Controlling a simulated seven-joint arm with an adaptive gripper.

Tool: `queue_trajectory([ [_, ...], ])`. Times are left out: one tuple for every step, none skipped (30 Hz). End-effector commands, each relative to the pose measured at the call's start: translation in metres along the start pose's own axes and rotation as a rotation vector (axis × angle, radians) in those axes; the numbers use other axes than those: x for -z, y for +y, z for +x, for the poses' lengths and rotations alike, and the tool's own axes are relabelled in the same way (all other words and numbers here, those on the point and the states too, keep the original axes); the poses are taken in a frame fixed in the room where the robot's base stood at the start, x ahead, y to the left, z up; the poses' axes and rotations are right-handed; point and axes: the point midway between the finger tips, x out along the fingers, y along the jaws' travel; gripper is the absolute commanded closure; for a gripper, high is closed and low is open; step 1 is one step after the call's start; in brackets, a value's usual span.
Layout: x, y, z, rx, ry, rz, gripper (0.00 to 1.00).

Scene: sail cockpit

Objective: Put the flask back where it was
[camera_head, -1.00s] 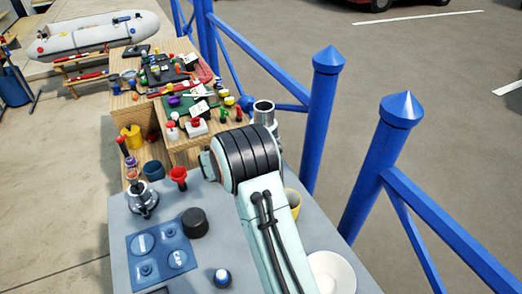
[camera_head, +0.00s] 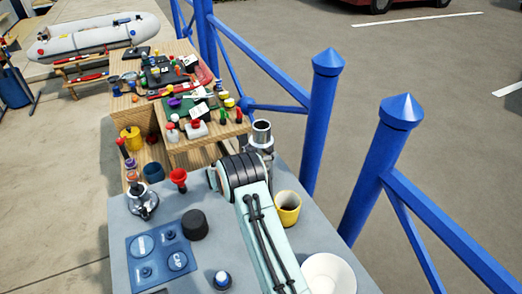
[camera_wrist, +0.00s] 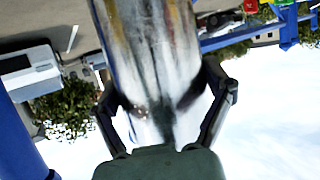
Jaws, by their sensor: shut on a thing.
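The flask is a shiny steel cylinder (camera_head: 262,132), seen in the head view just beyond my arm's rounded black-and-white joint, near the blue railing. Its top stands about upright there, and its lower part is hidden. In the wrist view the flask (camera_wrist: 150,45) fills the upper middle, with bright reflections. My gripper (camera_wrist: 165,105) has one dark finger on each side of it and is shut on it. In the head view the fingers are mostly hidden by the arm. I cannot tell whether the flask's base touches anything.
A cluttered wooden bench (camera_head: 215,142) lies beyond. Blue railing posts (camera_head: 320,130) stand right.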

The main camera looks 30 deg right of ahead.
Motion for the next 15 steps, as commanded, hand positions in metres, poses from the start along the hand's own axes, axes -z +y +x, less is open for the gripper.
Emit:
queue_trajectory([
  [-0.0005,-0.0001,0.0001,0.000,0.000,0.000,0.10],
  [-0.0004,-0.0001,0.0001,0.000,0.000,0.000,0.01],
  [-0.0003,-0.0001,0.0000,0.000,0.000,0.000,0.00],
  [-0.0003,-0.0001,0.0000,0.000,0.000,0.000,0.00],
  [-0.0003,-0.0001,0.0000,0.000,0.000,0.000,0.00],
  [-0.0003,-0.0001,0.0000,0.000,0.000,0.000,0.00],
  [-0.0003,-0.0001,0.0000,0.000,0.000,0.000,0.00],
  [-0.0003,-0.0001,0.0000,0.000,0.000,0.000,0.00],
  [-0.0003,-0.0001,0.0000,0.000,0.000,0.000,0.00],
  [-0.0003,-0.0001,-0.0001,0.000,0.000,0.000,0.00],
  [-0.0003,-0.0001,-0.0001,0.000,0.000,0.000,0.00],
  [0.0000,-0.0001,-0.0002,0.000,0.000,0.000,0.00],
  [0.0007,-0.0001,-0.0004,0.000,0.000,0.000,0.00],
  [0.0018,-0.0001,-0.0010,0.000,0.000,0.000,0.00],
  [0.0013,-0.0005,-0.0041,0.001,-0.001,-0.001,0.00],
])
